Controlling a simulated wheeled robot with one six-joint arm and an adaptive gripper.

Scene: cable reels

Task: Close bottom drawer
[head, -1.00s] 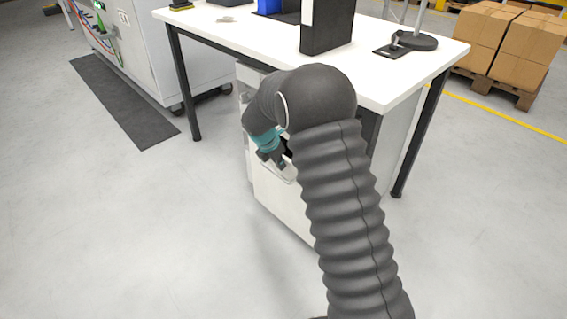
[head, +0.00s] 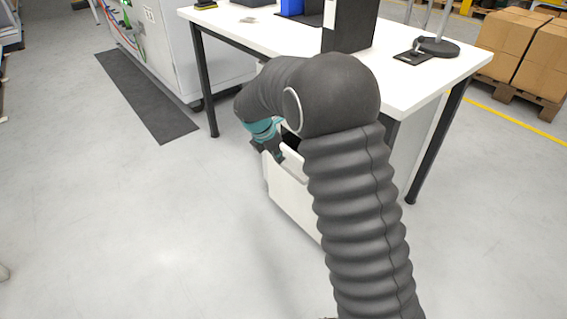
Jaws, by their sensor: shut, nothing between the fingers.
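The bottom drawer (head: 291,199) is a white-fronted drawer low under the white table. It is pulled out toward me, and a dark strip of its inside shows behind the top of its front. My gripper (head: 275,157), dark with a teal band, points down at the drawer's upper left edge. Its fingers are shut and look empty; I cannot tell whether they touch the drawer. My dark ribbed arm hides the right part of the drawer and most of the cabinet above it.
The white table (head: 400,88) on black legs stands over the drawer, with a black binder (head: 350,25) and a stand (head: 437,47) on it. A dark mat (head: 147,95) lies at the left. Boxes on a pallet (head: 515,88) are at the right. The floor in front is clear.

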